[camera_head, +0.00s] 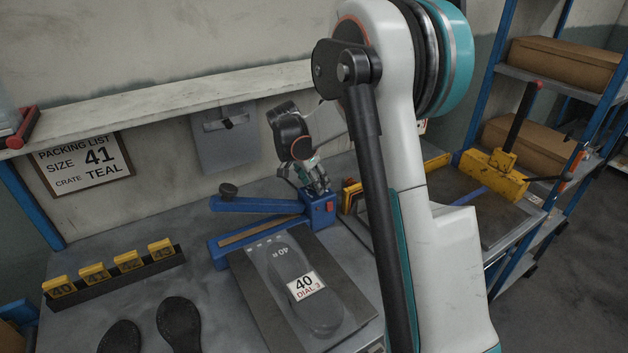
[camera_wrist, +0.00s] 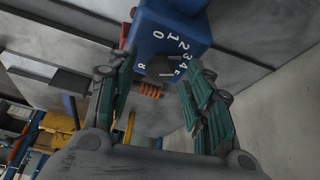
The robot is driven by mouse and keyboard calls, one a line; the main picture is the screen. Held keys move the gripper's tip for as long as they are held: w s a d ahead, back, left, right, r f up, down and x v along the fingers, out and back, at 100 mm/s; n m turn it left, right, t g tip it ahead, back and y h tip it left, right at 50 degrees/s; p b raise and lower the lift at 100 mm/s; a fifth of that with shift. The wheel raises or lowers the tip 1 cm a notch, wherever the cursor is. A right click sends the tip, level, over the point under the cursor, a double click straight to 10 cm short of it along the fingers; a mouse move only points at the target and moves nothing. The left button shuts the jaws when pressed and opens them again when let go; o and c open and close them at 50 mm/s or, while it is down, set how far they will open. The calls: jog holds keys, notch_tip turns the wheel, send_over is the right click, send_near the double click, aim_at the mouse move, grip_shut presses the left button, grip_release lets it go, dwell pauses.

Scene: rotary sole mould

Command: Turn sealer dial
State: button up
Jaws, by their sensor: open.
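The blue sealer (camera_head: 252,235) stands on the bench, its long arm reaching left to a dark knob. In the wrist view its blue housing (camera_wrist: 178,25) carries white numerals around a dark round dial (camera_wrist: 160,66). The dial's setting is hard to read. My gripper (camera_head: 316,180) is just above the sealer's right-hand housing. In the wrist view my open gripper (camera_wrist: 158,80) has a teal finger on each side of the dial in the picture; I cannot tell whether either touches it. The dial is hidden in the head view.
A sole mould plate (camera_head: 265,300) bears a card (camera_head: 306,285) reading "40 DIAL 3". A packing list (camera_head: 83,163) reads size 41, crate teal. Yellow number tags (camera_head: 128,261) and dark soles (camera_head: 180,322) lie left. A yellow lever tool (camera_head: 495,172) stands right. A shelf runs above the bench.

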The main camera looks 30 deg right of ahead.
jog(key=shift+r, duration=0.1)
jog(key=v, duration=1.1)
jog(key=shift+a+r, duration=0.3)
jog(key=shift+r, duration=0.05)
jog(key=shift+s, duration=0.1)
jog(key=s+a+r+n+t+y, duration=0.1)
jog(key=s+a+r+n+t, duration=0.2)
jog(key=s, duration=0.5)
jog(key=s+a+r+n+y, duration=0.1)
jog(key=s+a+r+n, duration=0.2)
jog(key=s+a+n, duration=0.3)
jog(key=s+a+f+n+t+y, duration=0.1)
jog(key=s+a+f+n, duration=0.1)
jog(key=s, duration=0.6)
jog(key=s+a+f+n+t+y, duration=0.1)
jog(key=s+a+f+n+t, duration=0.1)
jog(key=s, duration=0.6)
jog(key=shift+s+a+f+n, duration=0.25)
jog(key=shift+a+f+n, duration=0.2)
jog(key=shift+n, duration=0.75)
jog(key=shift+d, duration=0.1)
